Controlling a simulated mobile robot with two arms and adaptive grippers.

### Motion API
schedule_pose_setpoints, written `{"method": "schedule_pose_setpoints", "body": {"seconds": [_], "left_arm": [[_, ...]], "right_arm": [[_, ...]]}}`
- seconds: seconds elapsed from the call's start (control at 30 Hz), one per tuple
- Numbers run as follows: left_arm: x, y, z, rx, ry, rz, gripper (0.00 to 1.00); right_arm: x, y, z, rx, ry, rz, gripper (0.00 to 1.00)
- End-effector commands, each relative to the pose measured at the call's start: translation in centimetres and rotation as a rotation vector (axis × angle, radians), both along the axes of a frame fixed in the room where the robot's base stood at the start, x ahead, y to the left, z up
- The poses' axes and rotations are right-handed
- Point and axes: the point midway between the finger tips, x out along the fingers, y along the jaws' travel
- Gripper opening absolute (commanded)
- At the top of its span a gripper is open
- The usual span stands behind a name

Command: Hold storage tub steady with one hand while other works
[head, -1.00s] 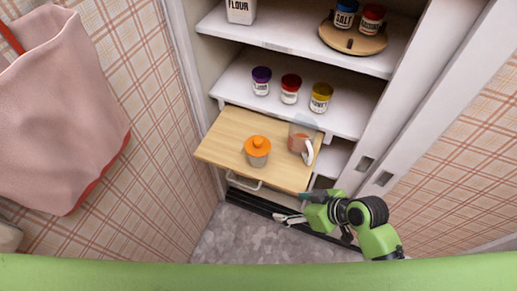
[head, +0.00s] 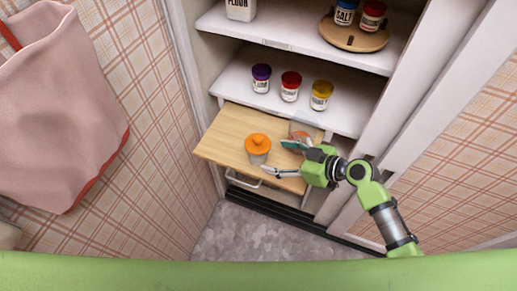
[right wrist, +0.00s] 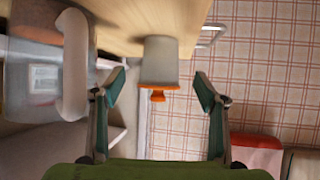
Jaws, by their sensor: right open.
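The storage tub, a small grey tub with an orange knobbed lid (head: 257,146), stands upright on a pale wooden pull-out board (head: 225,150). In the right wrist view the grey tub (right wrist: 160,55) appears centred, beyond and between my fingertips. My right gripper (head: 274,157) is open and empty just right of the tub, its fingers pointing towards it; I see no clear contact. Its two teal-padded fingers also show in the right wrist view (right wrist: 161,82). My left gripper is not in view.
Jars (head: 291,86) stand on the shelf above. A drawer handle (head: 243,182) sits below the board.

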Motion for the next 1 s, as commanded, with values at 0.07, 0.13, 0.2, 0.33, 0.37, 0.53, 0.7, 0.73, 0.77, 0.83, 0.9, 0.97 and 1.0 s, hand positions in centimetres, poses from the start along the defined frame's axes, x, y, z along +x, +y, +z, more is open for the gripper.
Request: {"method": "schedule_pose_setpoints", "body": {"seconds": [0.07, 0.13, 0.2, 0.33, 0.37, 0.53, 0.7, 0.73, 0.77, 0.83, 0.9, 0.97, 1.0], "left_arm": [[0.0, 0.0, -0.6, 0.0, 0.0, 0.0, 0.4], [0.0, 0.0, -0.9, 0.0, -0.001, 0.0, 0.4], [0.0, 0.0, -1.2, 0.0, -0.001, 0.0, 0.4], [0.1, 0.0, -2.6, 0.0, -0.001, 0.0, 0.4], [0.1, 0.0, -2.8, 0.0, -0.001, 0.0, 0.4], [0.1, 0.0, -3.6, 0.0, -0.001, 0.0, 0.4], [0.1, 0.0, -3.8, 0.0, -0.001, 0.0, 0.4], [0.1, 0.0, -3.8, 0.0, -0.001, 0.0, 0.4], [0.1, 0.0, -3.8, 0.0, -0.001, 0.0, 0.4], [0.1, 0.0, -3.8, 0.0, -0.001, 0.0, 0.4], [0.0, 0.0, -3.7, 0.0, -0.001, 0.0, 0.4], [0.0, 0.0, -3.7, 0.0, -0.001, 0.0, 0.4], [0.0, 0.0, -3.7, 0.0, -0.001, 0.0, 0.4]], "right_arm": [[0.6, 1.0, -0.8, 0.002, 0.0, 0.0, 0.66], [1.2, 1.8, -1.3, 0.002, 0.0, 0.0, 0.66], [1.7, 2.6, -1.8, 0.002, -0.001, 0.001, 0.66], [2.5, 3.8, -2.8, 0.0, -0.002, 0.002, 0.66], [2.7, 4.0, -3.0, 0.0, -0.002, 0.002, 0.66], [3.4, 5.0, -3.5, 0.0, 0.0, 0.001, 0.66], [3.6, 5.4, -3.6, -0.001, 0.001, 0.001, 0.66], [3.6, 5.4, -3.6, -0.001, 0.001, 0.001, 0.66], [3.7, 5.4, -3.6, -0.001, 0.001, 0.001, 0.66], [3.6, 5.5, -3.6, -0.001, 0.001, 0.001, 0.66], [3.6, 5.5, -3.6, -0.001, 0.001, 0.001, 0.66], [3.6, 5.5, -3.6, -0.001, 0.001, 0.001, 0.64], [3.6, 5.4, -3.6, -0.001, 0.001, 0.001, 0.53]]}}
